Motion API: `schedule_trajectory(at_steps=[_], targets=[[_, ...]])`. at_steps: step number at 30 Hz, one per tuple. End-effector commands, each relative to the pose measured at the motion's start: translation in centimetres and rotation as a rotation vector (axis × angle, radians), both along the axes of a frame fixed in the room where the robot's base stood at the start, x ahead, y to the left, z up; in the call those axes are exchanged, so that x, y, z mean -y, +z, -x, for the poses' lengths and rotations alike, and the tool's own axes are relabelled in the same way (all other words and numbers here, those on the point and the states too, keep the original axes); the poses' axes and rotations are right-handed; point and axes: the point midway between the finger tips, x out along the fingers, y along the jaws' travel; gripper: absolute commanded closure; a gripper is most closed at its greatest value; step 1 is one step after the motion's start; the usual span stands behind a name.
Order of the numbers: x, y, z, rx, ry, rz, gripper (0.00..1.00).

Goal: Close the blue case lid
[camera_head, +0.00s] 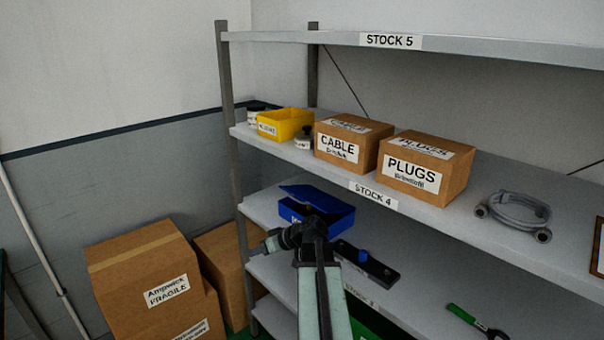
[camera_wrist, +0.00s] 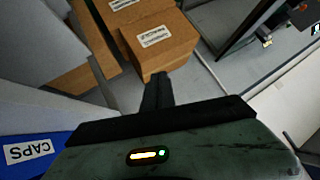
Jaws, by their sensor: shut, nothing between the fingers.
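The blue case (camera_head: 333,217) sits on the middle shelf, left of centre in the head view. Its lid (camera_head: 302,194) looks raised at an angle, though my arm hides part of the front. In the wrist view the blue front with a CAPS label (camera_wrist: 52,143) shows at the lower left. My gripper (camera_head: 256,250) is at the shelf's front edge, to the left of and below the case in the head view. Its fingers (camera_wrist: 157,78) are shut and empty in the wrist view, pointing toward cardboard boxes and apart from the case.
A black tool with a blue knob (camera_head: 368,262) lies right of the case. The STOCK 4 shelf (camera_head: 290,152) above holds a yellow bin (camera_head: 284,123) and CABLE (camera_head: 345,141) and PLUGS (camera_head: 424,172) boxes. Large cardboard boxes (camera_head: 150,278) stand at the left. A shelf post (camera_head: 239,205) is near my gripper.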

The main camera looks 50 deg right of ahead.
Motion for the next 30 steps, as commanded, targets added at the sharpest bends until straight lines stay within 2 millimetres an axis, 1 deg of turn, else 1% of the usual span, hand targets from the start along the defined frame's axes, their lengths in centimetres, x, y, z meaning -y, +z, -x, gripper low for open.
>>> schedule_trajectory(at_steps=[1, 2, 3, 6, 9, 11, 13, 17, 20, 27, 30], targets=[[5.4, 4.8, 1.6, 0.095, -0.066, 0.02, 1.0], [8.0, 6.5, 2.6, 0.15, -0.097, 0.037, 1.0], [11.2, 8.5, 4.0, 0.216, -0.139, 0.063, 1.0], [17.1, 12.3, 7.5, 0.337, -0.226, 0.125, 1.0], [20.3, 14.3, 9.7, 0.401, -0.277, 0.166, 1.0], [21.0, 14.7, 10.3, 0.418, -0.29, 0.179, 1.0], [21.3, 14.8, 10.5, 0.425, -0.295, 0.184, 1.0], [21.3, 14.4, 9.9, 0.425, -0.293, 0.184, 1.0], [21.4, 14.0, 8.6, 0.425, -0.291, 0.182, 1.0], [21.5, 12.7, 3.9, 0.423, -0.29, 0.182, 1.0], [21.5, 12.4, 2.3, 0.423, -0.29, 0.182, 1.0]])
